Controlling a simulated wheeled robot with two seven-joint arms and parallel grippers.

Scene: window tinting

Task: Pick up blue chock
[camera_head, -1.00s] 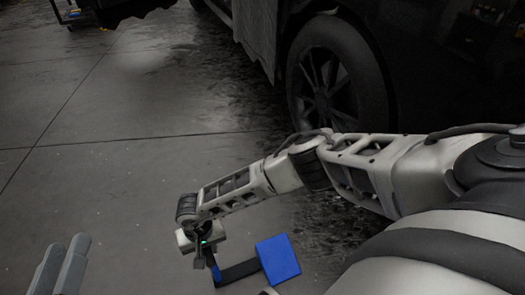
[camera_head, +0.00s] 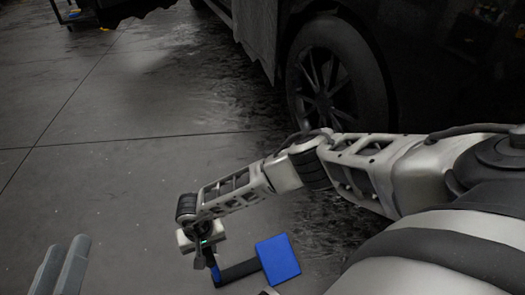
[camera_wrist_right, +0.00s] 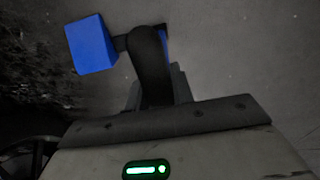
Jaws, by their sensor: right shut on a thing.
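The blue chock (camera_head: 278,259) has a blue block joined by a dark bar to a smaller blue end, low in the middle of the head view. My right gripper (camera_head: 208,262) is at the smaller blue end and is shut on the chock. In the right wrist view the blue block (camera_wrist_right: 90,45) of the chock shows at the upper left, with the gripper (camera_wrist_right: 155,75) over the other end. Whether the chock touches the floor I cannot tell. My left gripper (camera_head: 71,265) shows its two grey fingers at the lower left, close together and away from the chock.
A dark vehicle with a large wheel (camera_head: 335,80) stands at the upper right. A cart (camera_head: 68,12) is at the far upper left. The grey concrete floor (camera_head: 120,170) on the left is clear.

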